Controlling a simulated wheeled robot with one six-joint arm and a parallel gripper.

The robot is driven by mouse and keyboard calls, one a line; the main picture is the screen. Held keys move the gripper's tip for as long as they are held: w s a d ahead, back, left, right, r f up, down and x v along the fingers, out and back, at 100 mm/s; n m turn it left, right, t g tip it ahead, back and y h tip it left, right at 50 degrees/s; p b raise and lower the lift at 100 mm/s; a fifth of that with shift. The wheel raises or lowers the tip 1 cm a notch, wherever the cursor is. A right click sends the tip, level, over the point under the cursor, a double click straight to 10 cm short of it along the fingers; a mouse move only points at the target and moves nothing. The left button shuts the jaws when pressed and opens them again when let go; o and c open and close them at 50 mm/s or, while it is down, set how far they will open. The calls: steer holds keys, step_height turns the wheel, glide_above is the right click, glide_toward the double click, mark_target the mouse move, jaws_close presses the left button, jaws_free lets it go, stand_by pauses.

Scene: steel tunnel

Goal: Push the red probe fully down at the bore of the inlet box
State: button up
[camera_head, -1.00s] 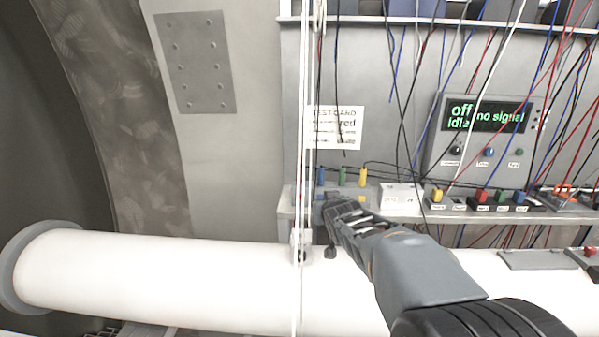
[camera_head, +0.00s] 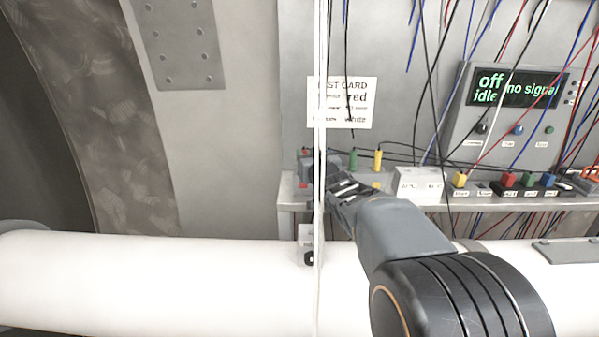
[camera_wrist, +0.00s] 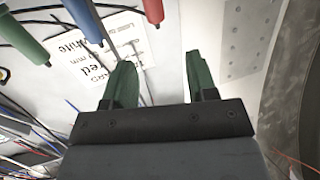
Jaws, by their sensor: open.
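The red probe (camera_wrist: 153,11) points into the top of the wrist view, just beyond and between my fingertips, apart from them. In the head view only a small red bit (camera_head: 306,152) shows at the left end of the probe row. My gripper (camera_head: 338,186) is open and empty at the left end of the shelf; its two dark green fingers (camera_wrist: 162,82) are spread in the wrist view. A small grey box (camera_head: 307,238) with a dark round spot sits on the white pipe, behind white cords; I cannot tell whether it is the inlet box. No bore is clearly visible.
Blue (camera_wrist: 84,20), green (camera_head: 353,159) and yellow (camera_head: 377,160) probes stand beside the red one. The test card (camera_head: 342,103) hangs above and reads "red" and "white". White cords (camera_head: 320,120) hang vertically near my gripper.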

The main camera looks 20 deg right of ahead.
steer(key=shift+w+d+f+p, duration=0.2)
steer(key=shift+w+f, duration=0.35)
steer(key=shift+w, duration=0.9)
steer(key=shift+w+d+f+p, duration=0.2)
steer(key=shift+w+f, duration=0.4)
steer(key=shift+w, duration=0.8)
steer(key=shift+w+d+f+p, duration=0.1)
steer(key=shift+w+d+f, duration=0.3)
steer(key=shift+w, duration=1.05)
steer(key=shift+a+f, duration=0.15)
steer(key=shift+c, duration=0.2)
jaws_close()
